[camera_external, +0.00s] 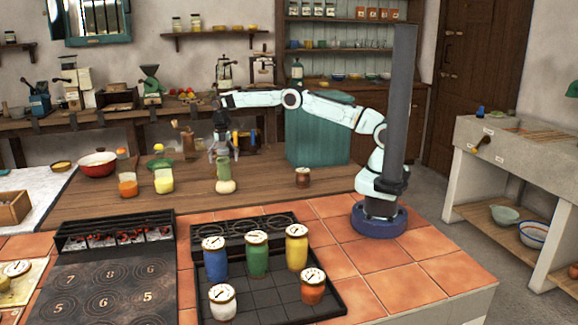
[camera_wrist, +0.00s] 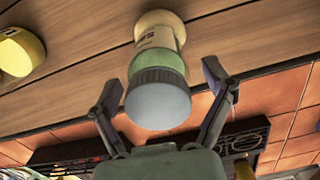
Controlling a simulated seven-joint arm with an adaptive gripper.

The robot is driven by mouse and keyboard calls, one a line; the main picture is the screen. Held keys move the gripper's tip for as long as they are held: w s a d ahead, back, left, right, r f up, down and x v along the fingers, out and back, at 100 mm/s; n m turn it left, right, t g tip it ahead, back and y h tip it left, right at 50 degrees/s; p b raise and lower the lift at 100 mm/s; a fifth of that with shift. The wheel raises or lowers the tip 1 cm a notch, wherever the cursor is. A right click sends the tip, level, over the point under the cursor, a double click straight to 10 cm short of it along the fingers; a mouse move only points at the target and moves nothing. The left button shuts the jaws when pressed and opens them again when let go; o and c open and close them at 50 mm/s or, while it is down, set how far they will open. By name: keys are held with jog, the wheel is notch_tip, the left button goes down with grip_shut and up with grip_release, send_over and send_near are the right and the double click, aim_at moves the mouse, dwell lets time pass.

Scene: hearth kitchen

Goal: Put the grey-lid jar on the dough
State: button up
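The jar appears to stand on the dough, though the contact is partly hidden. My gripper (camera_external: 221,150) is just above the jar. In the wrist view my gripper's fingers (camera_wrist: 163,85) are spread on both sides of the lid, with gaps between them and it.
A dark tray (camera_external: 262,298) with several colored jars lies on the tiles in front. A red-rimmed bowl (camera_external: 97,165) is at the far left.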

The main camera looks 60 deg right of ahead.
aim_at(223, 149)
jog(key=shift+r, duration=0.15)
notch_tip(223, 149, up, 6)
jog(key=shift+r, duration=1.1)
jog(key=s+d+r+m, duration=0.1)
jog(key=s+r+m, duration=0.6)
jog(key=s, duration=0.2)
jog(key=s+d+r+m, duration=0.1)
jog(key=s+r+m, duration=0.5)
jog(key=s, duration=0.3)
jog(key=s+f+m, duration=0.3)
jog(key=s+m, duration=0.3)
jog(key=s, duration=0.6)
jog(key=s+f+m, duration=0.4)
jog(key=s+m, duration=0.1)
jog(key=s, duration=0.7)
jog(key=shift+s+d+m+y, duration=0.15)
jog(key=shift+d+m+y, duration=0.25)
jog(key=shift+d, duration=0.05)
